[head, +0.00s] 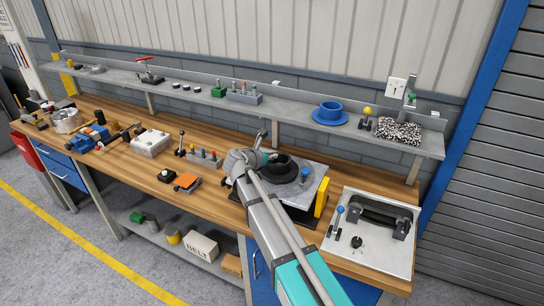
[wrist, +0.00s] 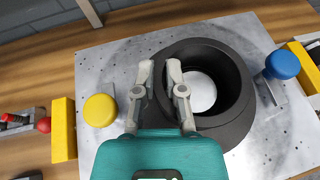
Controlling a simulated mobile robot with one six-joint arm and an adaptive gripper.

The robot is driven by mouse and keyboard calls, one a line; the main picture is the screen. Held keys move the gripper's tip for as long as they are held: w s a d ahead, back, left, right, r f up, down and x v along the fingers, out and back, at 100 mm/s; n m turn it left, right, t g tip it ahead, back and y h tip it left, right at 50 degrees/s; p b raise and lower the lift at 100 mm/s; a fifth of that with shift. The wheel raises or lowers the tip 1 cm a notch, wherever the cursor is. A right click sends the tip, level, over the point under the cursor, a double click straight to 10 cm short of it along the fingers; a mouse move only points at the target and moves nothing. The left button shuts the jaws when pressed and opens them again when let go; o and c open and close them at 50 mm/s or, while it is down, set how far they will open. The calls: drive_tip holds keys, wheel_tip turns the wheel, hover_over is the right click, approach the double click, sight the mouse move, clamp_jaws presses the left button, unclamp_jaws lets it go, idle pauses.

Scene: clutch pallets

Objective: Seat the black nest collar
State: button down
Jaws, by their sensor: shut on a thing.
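The black nest collar (wrist: 235,80) is a thick dark ring with a wide flange. In the wrist view a pale round area shows through its bore. My gripper (wrist: 160,72) is shut on the near-left part of the collar's wall, one finger on each side. The collar is over the grey metal plate (wrist: 292,150); I cannot tell whether it touches it. In the head view the collar (head: 281,166) is above the plate (head: 313,181), partly hidden by my gripper (head: 264,158).
A blue-knobbed post (wrist: 282,64) is close right of the collar, and a yellow knob (wrist: 100,110) is left. Yellow blocks (wrist: 64,130) flank the plate. A grey station with a black handle (head: 378,215) is at right. A blue flanged ring (head: 330,113) sits on the shelf.

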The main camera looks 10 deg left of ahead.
drive_tip(key=shift+f+b, duration=0.5)
drive_tip(key=shift+f, duration=0.05)
idle(0.5)
drive_tip(key=c, duration=0.6)
unclamp_jaws()
drive_tip(key=shift+c, duration=0.2)
drive_tip(key=o, duration=0.4)
drive_tip(key=shift+r+p, duration=3.55)
drive_tip(key=shift+f, duration=0.1)
